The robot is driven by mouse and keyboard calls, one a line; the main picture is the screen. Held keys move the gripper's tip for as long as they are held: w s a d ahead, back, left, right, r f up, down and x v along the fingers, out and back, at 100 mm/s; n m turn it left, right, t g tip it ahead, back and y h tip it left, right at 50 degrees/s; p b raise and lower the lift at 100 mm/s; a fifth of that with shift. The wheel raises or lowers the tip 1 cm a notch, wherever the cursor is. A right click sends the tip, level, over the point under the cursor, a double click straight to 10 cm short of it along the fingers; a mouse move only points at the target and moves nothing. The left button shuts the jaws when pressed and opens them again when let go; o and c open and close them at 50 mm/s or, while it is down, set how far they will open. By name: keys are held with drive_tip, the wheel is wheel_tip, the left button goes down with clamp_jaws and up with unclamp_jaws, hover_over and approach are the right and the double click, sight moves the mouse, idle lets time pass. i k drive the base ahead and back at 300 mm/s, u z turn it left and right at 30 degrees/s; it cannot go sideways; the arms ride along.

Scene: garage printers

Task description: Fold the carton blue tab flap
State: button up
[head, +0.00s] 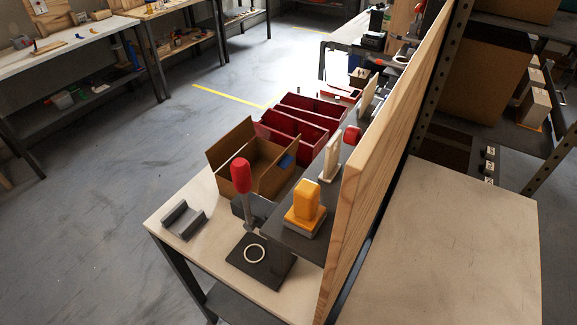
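The brown carton (243,182) stands open on the light-topped bench. Its flaps stand up or lean outward around the opening, and its inside looks empty from here. A small blue tab (287,160) shows on the flap at the carton's right side. That flap is raised, not lying over the opening. Its exact angle is hard to tell. My gripper does not show in this view, and nothing is seen touching the carton.
Dark red bins (297,132) stand just behind the carton. A red-handled tool (241,176) rises close in front of it, with an orange-topped block (304,206) to the right. A grey U-shaped holder (183,220) lies front left. A tall wooden panel (385,135) borders the right.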

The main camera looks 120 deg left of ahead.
sight(283, 160)
drive_tip(key=u, duration=4)
